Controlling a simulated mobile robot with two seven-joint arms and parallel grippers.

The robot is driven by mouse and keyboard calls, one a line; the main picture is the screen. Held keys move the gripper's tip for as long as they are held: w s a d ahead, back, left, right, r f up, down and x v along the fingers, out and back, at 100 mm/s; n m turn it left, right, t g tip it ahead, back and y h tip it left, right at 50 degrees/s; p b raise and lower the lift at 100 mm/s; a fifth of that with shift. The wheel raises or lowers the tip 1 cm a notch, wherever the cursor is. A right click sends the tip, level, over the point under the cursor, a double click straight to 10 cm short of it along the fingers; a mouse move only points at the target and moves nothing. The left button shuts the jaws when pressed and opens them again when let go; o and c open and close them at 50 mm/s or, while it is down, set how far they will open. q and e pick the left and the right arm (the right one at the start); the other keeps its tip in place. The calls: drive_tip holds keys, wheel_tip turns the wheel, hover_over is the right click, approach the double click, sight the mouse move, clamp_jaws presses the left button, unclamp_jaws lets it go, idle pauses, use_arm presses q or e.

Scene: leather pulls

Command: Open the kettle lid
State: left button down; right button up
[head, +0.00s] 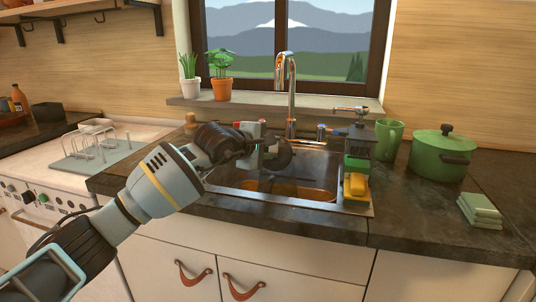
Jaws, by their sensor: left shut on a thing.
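My left arm reaches in from the lower left, and my left gripper (268,151) is over the back of the sink. It is shut on a dark, rounded thing (284,156), partly hidden by the gripper; I cannot tell whether this is the kettle or its lid. No kettle shows clearly anywhere else. My right gripper is not in view.
The sink (300,204) has a tall curved tap (291,95) behind it. A caddy with a yellow sponge (356,186), a green cup (390,138), a lidded green pot (441,156) and folded green cloths (480,208) stand right.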

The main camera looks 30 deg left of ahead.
use_arm(q)
drive_tip(key=shift+s+t, duration=0.2)
drive_tip(key=shift+t, duration=0.1)
idle(0.4)
drive_tip(key=c, duration=1)
unclamp_jaws()
drive_tip(key=v, duration=0.7)
drive_tip(key=shift+s+b, duration=0.3)
drive_tip(key=shift+s, duration=0.05)
drive_tip(key=shift+r, duration=0.1)
